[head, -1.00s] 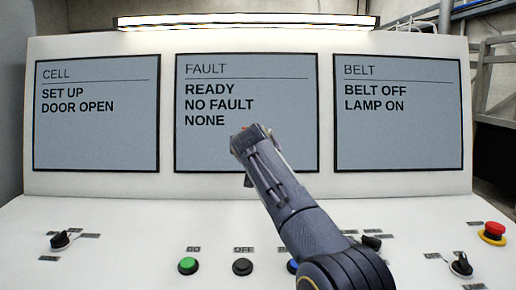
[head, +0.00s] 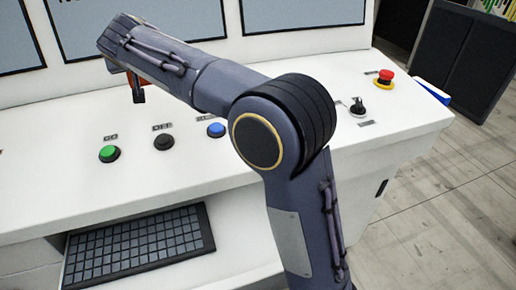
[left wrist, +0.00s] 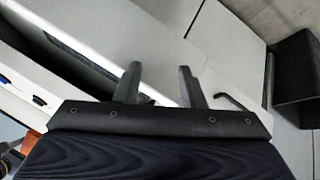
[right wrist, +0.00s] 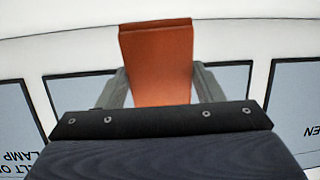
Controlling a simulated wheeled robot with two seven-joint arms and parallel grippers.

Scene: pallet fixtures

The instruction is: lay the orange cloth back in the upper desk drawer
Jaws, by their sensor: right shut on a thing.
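The orange cloth (right wrist: 157,58) stands as a flat folded piece between the fingers of my right gripper (right wrist: 159,74), which is shut on it. In the head view my right gripper (head: 134,88) is above the console top, with a sliver of orange cloth (head: 145,81) showing beside it. My left gripper (left wrist: 158,70) is open and empty in the left wrist view. Beyond its fingers are pale desk panels and a dark bar handle (left wrist: 238,102). I cannot tell whether that handle belongs to the upper drawer, or whether a drawer is open.
The white console top (head: 60,185) carries a green button (head: 110,153), a black button (head: 164,142), a blue button (head: 216,130) and a red stop button (head: 385,76). A keyboard (head: 135,245) sits below its front edge. A dark bin (left wrist: 300,75) stands at the right.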

